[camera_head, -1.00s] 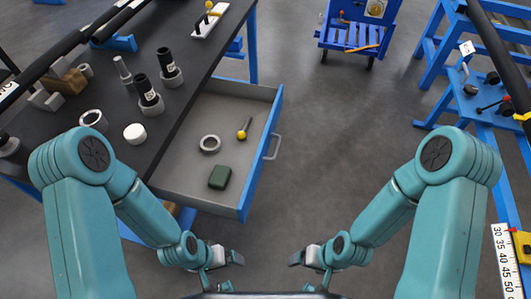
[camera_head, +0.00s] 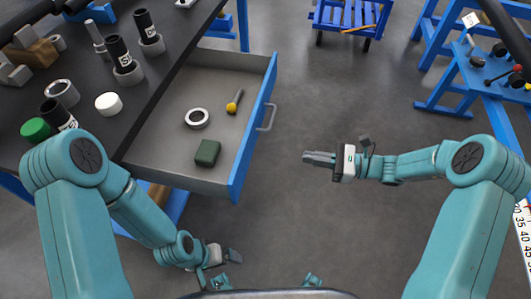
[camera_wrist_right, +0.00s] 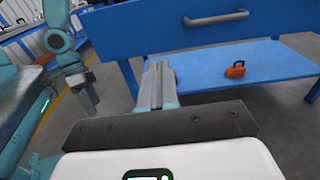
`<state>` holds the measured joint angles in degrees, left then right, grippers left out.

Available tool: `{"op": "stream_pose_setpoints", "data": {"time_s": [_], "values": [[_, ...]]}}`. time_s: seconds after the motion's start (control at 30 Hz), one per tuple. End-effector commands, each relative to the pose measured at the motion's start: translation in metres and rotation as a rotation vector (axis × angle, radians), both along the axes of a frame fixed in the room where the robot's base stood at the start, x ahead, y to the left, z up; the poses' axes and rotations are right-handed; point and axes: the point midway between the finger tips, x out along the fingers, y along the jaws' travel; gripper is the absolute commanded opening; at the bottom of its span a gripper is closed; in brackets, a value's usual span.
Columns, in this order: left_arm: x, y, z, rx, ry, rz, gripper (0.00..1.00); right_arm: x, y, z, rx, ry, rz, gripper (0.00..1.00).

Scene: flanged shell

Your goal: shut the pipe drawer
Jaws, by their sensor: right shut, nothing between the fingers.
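The pipe drawer (camera_head: 255,135) is pulled out from the black-topped bench, its blue front facing right with a grey bar handle (camera_head: 268,118). The front and handle also show in the right wrist view, the drawer front (camera_wrist_right: 160,35) across the top and the handle (camera_wrist_right: 217,19) on it. My right gripper (camera_head: 306,158) is shut and empty, to the right of the drawer front and apart from it, pointing left. Its fingers (camera_wrist_right: 160,80) point toward the drawer in the wrist view. My left gripper (camera_head: 236,257) is low, near my body; its jaw opening is unclear.
Inside the drawer lie a grey ring (camera_head: 197,118), a yellow-tipped tool (camera_head: 234,102) and a green box (camera_head: 208,152). Bottles and fittings stand on the bench top (camera_head: 150,85). A blue cart (camera_head: 345,18) and blue rack (camera_head: 445,80) stand farther off. The floor right of the drawer is clear.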

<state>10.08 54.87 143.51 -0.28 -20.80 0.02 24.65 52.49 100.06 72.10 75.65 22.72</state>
Motion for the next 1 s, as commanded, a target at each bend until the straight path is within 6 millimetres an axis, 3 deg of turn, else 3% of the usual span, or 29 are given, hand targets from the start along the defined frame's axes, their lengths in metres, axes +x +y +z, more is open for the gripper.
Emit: {"op": "stream_pose_setpoints", "data": {"time_s": [0.17,0.7,1.0], "values": [[0.000,0.000,-0.001,0.000,0.000,0.000,0.96,0.008,0.010,0.007,0.031,-0.006,-0.012,0.00],[0.000,0.000,-0.005,0.000,0.000,0.000,0.96,0.034,0.114,0.005,0.027,-0.005,-0.008,0.00],[0.000,0.000,-0.005,0.000,0.000,0.000,0.96,0.040,0.132,0.006,0.026,-0.006,-0.011,0.00]]}}
